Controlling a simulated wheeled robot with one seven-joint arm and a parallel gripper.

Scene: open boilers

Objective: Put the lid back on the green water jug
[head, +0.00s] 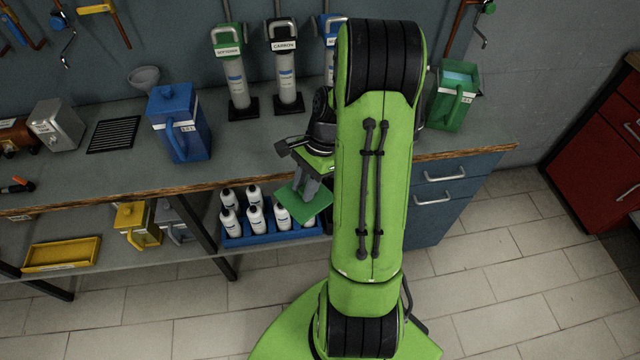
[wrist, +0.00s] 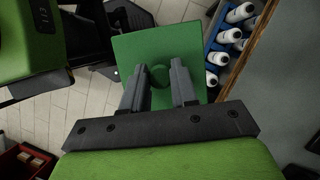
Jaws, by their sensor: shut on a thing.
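The green water jug (head: 455,98) stands upright on the workbench at the right, beyond my arm. Its top is open and shows pale blue-green inside; its handle faces the front. My gripper (head: 308,188) is in front of the bench's front edge, left of my arm. It is shut on the green square lid (head: 304,205) and holds it by the round knob in the middle. In the wrist view the lid (wrist: 193,45) lies flat across the fingers, with my gripper (wrist: 160,78) closed around the knob. The jug does not show in the wrist view.
A blue jug (head: 180,122) with its lid on stands on the bench (head: 255,160) at left. Filter cylinders (head: 237,80) stand at the back. A blue crate of white bottles (head: 262,238) sits on the lower shelf below the lid. A blue drawer cabinet (head: 450,195) is under the jug.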

